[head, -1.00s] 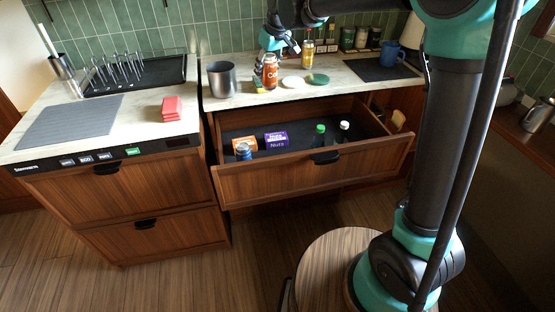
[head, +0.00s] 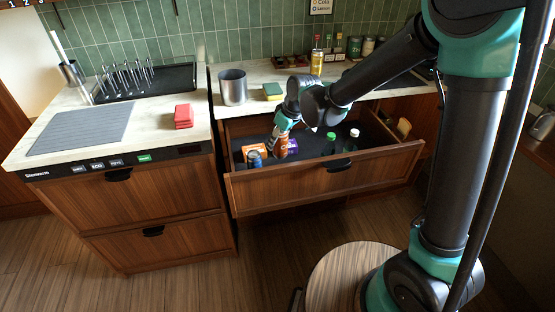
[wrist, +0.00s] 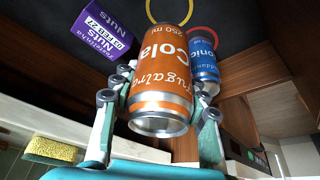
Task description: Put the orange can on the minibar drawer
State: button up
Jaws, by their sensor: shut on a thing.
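The orange cola can (wrist: 160,72) is between the fingers of my gripper (wrist: 157,112) in the wrist view. In the head view my gripper (head: 280,136) holds the orange can (head: 281,147) in the open minibar drawer (head: 325,178), partly hidden by the wrist. Whether the can touches the drawer floor cannot be told. A blue tonic can (head: 255,159) stands just beside it; the blue can also shows in the wrist view (wrist: 204,65). A purple nuts box (wrist: 102,30) is on the other side.
An orange box (head: 254,148) and bottles with green (head: 330,143) and white-green caps (head: 353,144) are also in the drawer. A metal cup (head: 233,87) and a sponge (head: 273,91) are on the counter above.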

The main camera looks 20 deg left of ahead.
aim_at(287, 142)
jog(key=shift+f, duration=4.35)
jog(key=shift+f, duration=0.15)
jog(key=o, duration=1.4)
jog(key=v, duration=1.2)
jog(key=shift+d, duration=0.1)
